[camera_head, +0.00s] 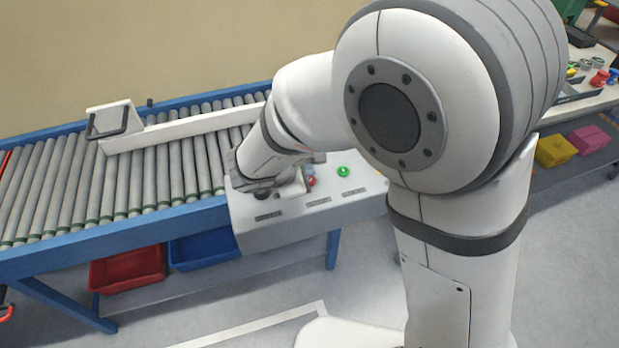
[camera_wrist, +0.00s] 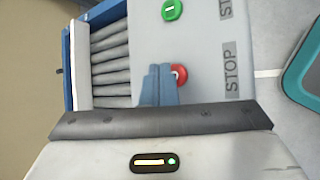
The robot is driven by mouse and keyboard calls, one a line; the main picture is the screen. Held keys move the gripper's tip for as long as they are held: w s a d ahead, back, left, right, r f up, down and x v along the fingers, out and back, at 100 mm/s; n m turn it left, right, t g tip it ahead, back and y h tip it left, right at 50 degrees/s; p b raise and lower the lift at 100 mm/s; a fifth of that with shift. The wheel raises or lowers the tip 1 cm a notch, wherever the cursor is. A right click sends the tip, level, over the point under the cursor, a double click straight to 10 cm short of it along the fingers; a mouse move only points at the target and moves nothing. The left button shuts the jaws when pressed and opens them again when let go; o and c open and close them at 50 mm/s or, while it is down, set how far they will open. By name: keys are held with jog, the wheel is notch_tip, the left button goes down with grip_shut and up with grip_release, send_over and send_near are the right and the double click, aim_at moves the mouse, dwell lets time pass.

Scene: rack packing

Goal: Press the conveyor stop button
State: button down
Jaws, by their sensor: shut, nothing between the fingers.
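The red stop button (camera_head: 311,181) sits on the pale grey control panel (camera_head: 285,230) at the conveyor's front side. In the wrist view the red button (camera_wrist: 181,75) lies in line with the printed STOP label (camera_wrist: 231,68). My gripper (camera_wrist: 158,72) is shut and empty, with its blue fingers together. Its fingertips overlap the left part of the red button in that view, so part of the button is hidden. I cannot tell whether they touch it. A green button (camera_head: 343,171) is beside it on the panel, and it also shows in the wrist view (camera_wrist: 173,10).
The roller conveyor (camera_head: 60,185) with a blue frame runs behind the panel, with a white guide bar (camera_head: 190,126) across it. A red bin (camera_head: 127,270) and a blue bin (camera_head: 204,250) sit below. A yellow button (camera_head: 380,168) is partly hidden by my arm.

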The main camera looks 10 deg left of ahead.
jog(key=shift+f, duration=0.1)
dwell(0.7)
jog(key=shift+f+b, duration=0.35)
jog(key=shift+b, duration=0.2)
jog(key=shift+f+b, duration=0.4)
jog(key=shift+b, duration=0.05)
dwell(0.4)
jog(key=shift+r, duration=0.1)
jog(key=shift+r+p, duration=0.55)
jog(key=shift+r, duration=0.2)
notch_tip(320, 180, up, 5)
jog(key=p, duration=0.3)
jog(key=shift+p, duration=0.35)
jog(key=shift+d, duration=0.1)
dwell(0.7)
